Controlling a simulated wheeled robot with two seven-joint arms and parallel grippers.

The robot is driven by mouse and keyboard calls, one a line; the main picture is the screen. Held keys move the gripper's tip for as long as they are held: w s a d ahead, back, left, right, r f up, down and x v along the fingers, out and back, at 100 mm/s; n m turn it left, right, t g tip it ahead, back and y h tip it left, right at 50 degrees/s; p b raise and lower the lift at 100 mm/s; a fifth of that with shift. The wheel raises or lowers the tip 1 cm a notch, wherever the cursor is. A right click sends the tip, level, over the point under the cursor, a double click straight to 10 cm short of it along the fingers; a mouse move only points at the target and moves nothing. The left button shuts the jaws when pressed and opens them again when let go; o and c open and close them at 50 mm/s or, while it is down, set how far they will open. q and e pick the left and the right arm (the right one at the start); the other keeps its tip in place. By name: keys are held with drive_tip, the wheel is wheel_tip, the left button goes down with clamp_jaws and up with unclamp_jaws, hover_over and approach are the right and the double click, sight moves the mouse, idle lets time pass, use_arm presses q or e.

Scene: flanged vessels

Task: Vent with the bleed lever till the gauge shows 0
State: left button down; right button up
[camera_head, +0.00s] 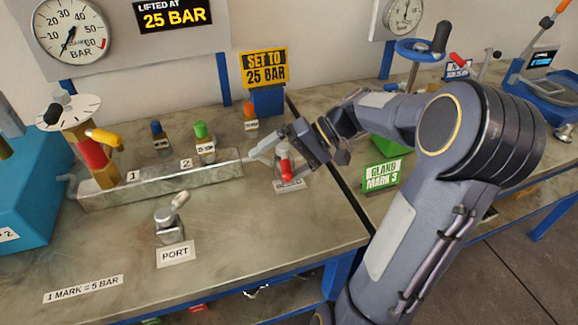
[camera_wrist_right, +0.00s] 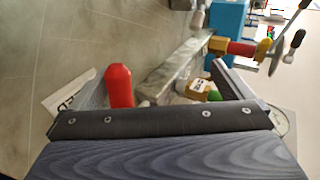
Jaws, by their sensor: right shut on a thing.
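The gauge (camera_head: 69,38) on the left back panel has a 0–60 BAR face. Its dark needle points down and left, near the low end of the scale; the exact reading is too small to tell. The red-handled bleed lever (camera_head: 286,168) stands at the right end of the metal block, above a small white label. My right gripper (camera_head: 277,150) is at this lever and shut on it. In the right wrist view the red handle (camera_wrist_right: 119,86) shows upright beside the left finger; the contact is partly hidden. My left gripper is not in view.
The long metal block (camera_head: 160,182) carries green-, blue- and yellow-handled parts close left of my gripper. A PORT fitting (camera_head: 169,228) stands in front. A yellow "SET TO 25 BAR" sign (camera_head: 264,67) stands behind. A green sign (camera_head: 382,175) is to the right. The front bench is mostly clear.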

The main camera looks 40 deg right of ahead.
wheel_tip(320, 180, up, 2)
drive_tip(key=shift+s+a, duration=0.1)
drive_tip(key=shift+s, duration=0.05)
drive_tip(key=shift+s+d+r+p, duration=0.2)
drive_tip(key=shift+s+d+p, duration=0.1)
drive_tip(key=shift+d, duration=0.4)
drive_tip(key=shift+s+d+r+p, duration=0.2)
drive_tip(key=shift+s+d+p, duration=0.1)
drive_tip(key=shift+d, duration=0.45)
drive_tip(key=shift+s+d+r+p, duration=0.2)
drive_tip(key=shift+d+p, duration=0.1)
drive_tip(key=shift+d, duration=0.4)
drive_tip(key=shift+c, duration=0.3)
drive_tip(key=shift+s+d+r, duration=0.15)
drive_tip(key=shift+s+d, duration=0.1)
drive_tip(key=shift+s, duration=0.05)
drive_tip(key=c, duration=0.7)
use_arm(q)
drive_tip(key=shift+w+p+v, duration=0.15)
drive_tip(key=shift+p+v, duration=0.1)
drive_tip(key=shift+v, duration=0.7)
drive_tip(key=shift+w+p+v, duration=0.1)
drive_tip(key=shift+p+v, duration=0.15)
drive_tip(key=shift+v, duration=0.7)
use_arm(e)
drive_tip(key=shift+s+d, duration=0.15)
drive_tip(key=shift+d, duration=0.65)
drive_tip(key=shift+s+d, duration=0.1)
drive_tip(key=shift+d, duration=0.65)
drive_tip(key=shift+c, duration=0.2)
